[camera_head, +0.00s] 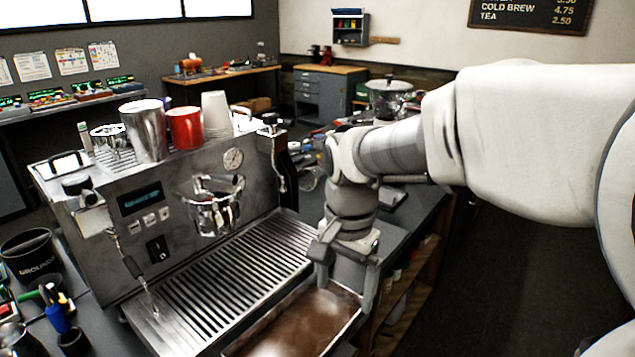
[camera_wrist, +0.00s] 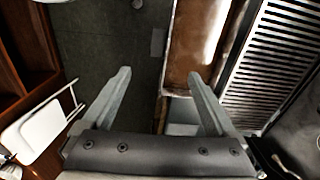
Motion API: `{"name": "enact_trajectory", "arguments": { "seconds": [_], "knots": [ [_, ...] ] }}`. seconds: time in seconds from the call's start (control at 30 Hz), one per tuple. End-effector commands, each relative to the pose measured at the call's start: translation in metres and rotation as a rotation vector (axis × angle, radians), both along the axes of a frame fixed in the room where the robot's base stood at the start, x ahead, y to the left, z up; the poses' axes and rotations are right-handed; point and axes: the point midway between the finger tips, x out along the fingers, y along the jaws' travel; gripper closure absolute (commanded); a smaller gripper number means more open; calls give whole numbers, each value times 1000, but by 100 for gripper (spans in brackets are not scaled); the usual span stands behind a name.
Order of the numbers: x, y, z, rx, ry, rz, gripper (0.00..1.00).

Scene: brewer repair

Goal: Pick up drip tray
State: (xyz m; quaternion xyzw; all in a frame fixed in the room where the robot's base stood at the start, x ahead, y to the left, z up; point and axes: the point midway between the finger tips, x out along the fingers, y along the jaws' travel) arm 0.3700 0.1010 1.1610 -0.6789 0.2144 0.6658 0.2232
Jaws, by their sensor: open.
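The drip tray (camera_head: 292,325) is a shallow metal-rimmed tray with brown liquid in it, at the bottom of the head view, in front of the slatted grille (camera_head: 225,275). Its near part is cut off by the picture edge. In the wrist view the tray (camera_wrist: 190,50) runs up the middle, beside the grille (camera_wrist: 275,55). My gripper (camera_head: 346,285) is open and points down at the tray's right end. In the wrist view the gripper (camera_wrist: 158,77) has its right finger over the tray and its left finger over the floor side. I cannot tell whether either touches.
The espresso machine (camera_head: 160,215) stands behind the grille, with a metal pitcher (camera_head: 144,130), a red cup (camera_head: 185,127) and white cups (camera_head: 216,112) on top. A grounds bin (camera_head: 30,255) and tools are at left. Open floor (camera_head: 500,260) lies right of the counter.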

Motion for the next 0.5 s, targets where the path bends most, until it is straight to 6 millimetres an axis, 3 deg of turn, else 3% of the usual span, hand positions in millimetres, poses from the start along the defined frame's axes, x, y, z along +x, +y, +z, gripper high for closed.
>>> {"name": "enact_trajectory", "arguments": {
  "seconds": [0.23, 0.5],
  "knots": [
    [5, 7, -21, -8, 27, -35, 7],
    [4, 7, -80, -7, 28, -34, 7]
  ]
}}
